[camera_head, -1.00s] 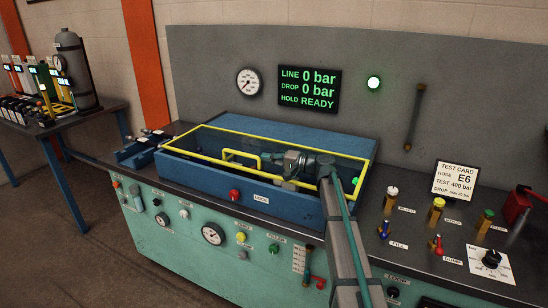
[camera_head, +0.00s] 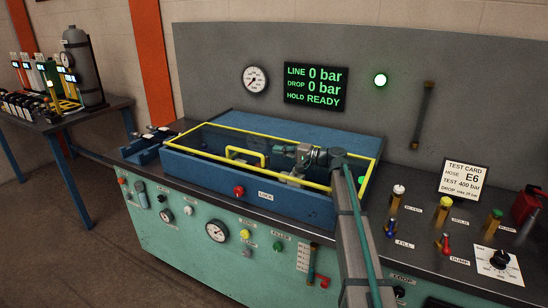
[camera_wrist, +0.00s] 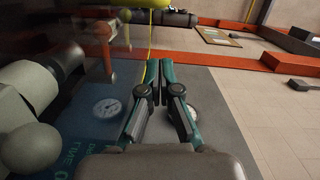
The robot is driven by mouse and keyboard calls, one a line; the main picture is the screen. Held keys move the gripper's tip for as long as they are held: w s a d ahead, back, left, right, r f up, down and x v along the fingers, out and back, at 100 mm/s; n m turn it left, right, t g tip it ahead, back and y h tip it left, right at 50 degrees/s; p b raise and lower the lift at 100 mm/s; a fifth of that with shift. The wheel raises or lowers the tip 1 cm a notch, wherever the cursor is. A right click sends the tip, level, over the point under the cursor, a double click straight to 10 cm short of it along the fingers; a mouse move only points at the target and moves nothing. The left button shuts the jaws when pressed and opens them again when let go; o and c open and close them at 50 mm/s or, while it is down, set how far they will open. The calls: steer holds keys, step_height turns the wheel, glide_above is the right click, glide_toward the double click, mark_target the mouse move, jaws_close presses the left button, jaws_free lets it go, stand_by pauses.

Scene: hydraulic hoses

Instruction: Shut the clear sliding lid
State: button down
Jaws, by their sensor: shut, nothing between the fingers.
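The clear lid has a yellow frame (camera_head: 215,170) and lies over most of the top of the blue box (camera_head: 290,203). Its yellow bar handle (camera_head: 246,151) stands left of the middle. My gripper (camera_head: 275,148) is just right of the handle, low over the lid; I cannot tell if they touch. In the wrist view my gripper (camera_wrist: 156,82) has its teal fingers together and empty. A blurred yellow bar (camera_wrist: 150,4) crosses the top of that view. My arm hides the box's right front part.
A red knob (camera_head: 239,191) marked LOCK is on the box front. Several valves and a test card (camera_head: 464,181) stand on the bench at right.

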steer(key=b+v, duration=0.1)
steer(key=v, duration=0.7)
steer(key=shift+s, duration=0.25)
steer(key=shift+s+d, duration=0.2)
steer(key=shift+d, duration=0.1)
steer(key=shift+r, duration=0.15)
steer(key=w+a+r+n+g+h+p, duration=0.25)
steer(key=w+a+r+p, duration=0.2)
steer(key=a+p, duration=0.35)
steer(key=w+a+r+n+g+h+p, duration=0.15)
steer(key=w+a+r+g+p, duration=0.35)
steer(key=a, duration=0.5)
steer(key=m+g+h+p, duration=0.2)
steer(key=m+g+h, duration=0.15)
steer(key=h, duration=0.75)
glide_toward(267, 161)
steer(key=shift+m, duration=0.45)
steer(key=p+x, duration=0.2)
steer(key=x, duration=0.2)
steer(key=shift+d+f, duration=0.1)
steer(key=shift+d, duration=0.05)
steer(key=shift+s+a+r+p, duration=0.15)
steer(key=shift+s+a+p, duration=0.15)
steer(key=shift+s, duration=0.25)
steer(key=shift+s+a+r+p, duration=0.1)
steer(key=shift+s+a+p, duration=0.1)
steer(key=shift+s+p, duration=0.3)
steer(key=shift+s+a+f, duration=0.1)
steer(key=shift+s+a, duration=0.15)
steer(key=shift+s, duration=0.25)
